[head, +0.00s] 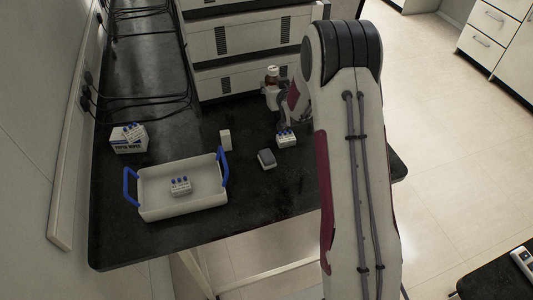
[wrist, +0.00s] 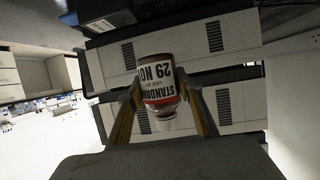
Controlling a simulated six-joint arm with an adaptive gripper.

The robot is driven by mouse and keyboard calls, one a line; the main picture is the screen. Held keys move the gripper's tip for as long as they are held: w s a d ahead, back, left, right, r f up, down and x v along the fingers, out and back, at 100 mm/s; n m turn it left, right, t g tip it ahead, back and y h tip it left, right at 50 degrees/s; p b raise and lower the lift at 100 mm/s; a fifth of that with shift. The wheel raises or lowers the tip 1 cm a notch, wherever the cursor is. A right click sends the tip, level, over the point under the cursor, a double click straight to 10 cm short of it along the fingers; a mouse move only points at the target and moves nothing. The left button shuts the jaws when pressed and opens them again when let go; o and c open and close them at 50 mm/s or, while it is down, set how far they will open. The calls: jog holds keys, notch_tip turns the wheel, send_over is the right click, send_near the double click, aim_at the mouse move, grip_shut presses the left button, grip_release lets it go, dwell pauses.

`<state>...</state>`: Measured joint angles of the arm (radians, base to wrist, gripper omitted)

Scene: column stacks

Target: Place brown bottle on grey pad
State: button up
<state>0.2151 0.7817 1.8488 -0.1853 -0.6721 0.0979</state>
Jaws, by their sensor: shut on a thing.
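A brown bottle (wrist: 158,80) with a white label and a pale cap is between the two fingers of my gripper (wrist: 160,92) in the wrist view, where it looks upside down. My gripper is shut on it. In the head view the bottle (head: 272,73) shows above my gripper (head: 273,90), near the front of the white stacked units, and my arm hides part of that area. A small grey block with a dark top (head: 266,158), which seems to be the grey pad, lies on the black bench (head: 250,205), nearer the camera than my gripper. Nothing is on it.
A similar rack (head: 286,138) stands right of the pad. A small white box (head: 225,139) and a wipes box (head: 128,138) stand left. White vented units (head: 245,75) are behind.

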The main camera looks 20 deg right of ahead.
jog(key=s+d+r+y, duration=0.1)
jog(key=s+d, duration=0.2)
jog(key=n+g+y, duration=0.2)
jog(key=n+y, duration=0.5)
send_over(268, 155)
jog(key=shift+s, duration=0.1)
jog(key=shift+f, duration=0.1)
jog(key=shift+f, duration=2.8)
jog(key=shift+f, duration=0.1)
jog(key=shift+f, duration=1.95)
jog(key=shift+f, duration=0.1)
